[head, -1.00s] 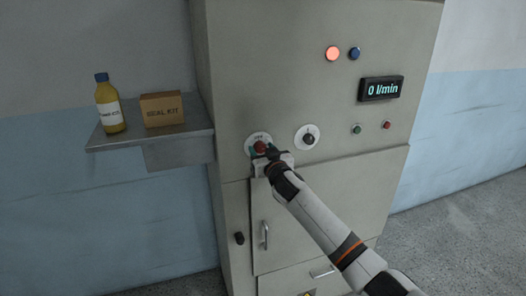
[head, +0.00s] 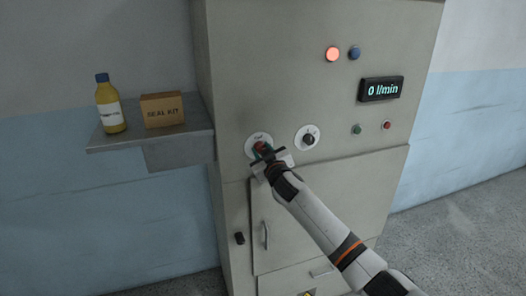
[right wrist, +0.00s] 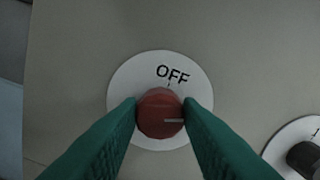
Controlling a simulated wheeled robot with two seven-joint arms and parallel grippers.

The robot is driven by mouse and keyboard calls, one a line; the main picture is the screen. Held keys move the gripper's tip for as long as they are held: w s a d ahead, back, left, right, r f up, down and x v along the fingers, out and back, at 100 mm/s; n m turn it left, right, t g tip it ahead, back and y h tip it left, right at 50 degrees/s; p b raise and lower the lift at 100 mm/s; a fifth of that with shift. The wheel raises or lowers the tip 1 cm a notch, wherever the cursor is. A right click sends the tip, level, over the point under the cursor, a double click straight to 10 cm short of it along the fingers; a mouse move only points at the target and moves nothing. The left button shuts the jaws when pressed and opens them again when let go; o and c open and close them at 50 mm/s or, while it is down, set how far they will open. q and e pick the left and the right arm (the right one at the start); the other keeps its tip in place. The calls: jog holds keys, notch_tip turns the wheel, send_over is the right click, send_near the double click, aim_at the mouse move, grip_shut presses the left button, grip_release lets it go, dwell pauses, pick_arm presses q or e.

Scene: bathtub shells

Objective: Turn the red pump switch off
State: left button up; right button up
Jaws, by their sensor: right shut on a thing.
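The red pump switch (head: 259,147) is a round red knob on a white round plate on the cabinet front. In the right wrist view the red knob (right wrist: 158,115) sits in the middle, with "OFF" and a small tick on the plate above it. A pale line on the knob's face points right in that view, away from the "OFF" tick. My right gripper (right wrist: 160,104) has its green fingers shut on the knob's two sides. In the head view the right gripper (head: 264,154) partly hides the knob. My left gripper is not in view.
A black knob (head: 309,140) on a white plate is close to the right. Above are a lit red lamp (head: 332,54), a blue lamp (head: 354,53) and a display (head: 381,89) reading "0 l/min". A shelf (head: 180,150) at left holds a yellow bottle (head: 110,110) and a box (head: 162,109).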

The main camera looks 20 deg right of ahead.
jog(key=n, duration=0.3)
jog(key=shift+n, duration=0.3)
jog(key=n+p, duration=0.1)
jog(key=n, duration=0.2)
jog(key=shift+a+n, duration=0.1)
jog(key=shift+n, duration=0.3)
jog(key=n+p, duration=0.1)
jog(key=n, duration=0.5)
jog(key=shift+f, duration=0.15)
jog(key=shift+n, duration=0.3)
jog(key=o, duration=1)
jog(key=shift+a, duration=0.1)
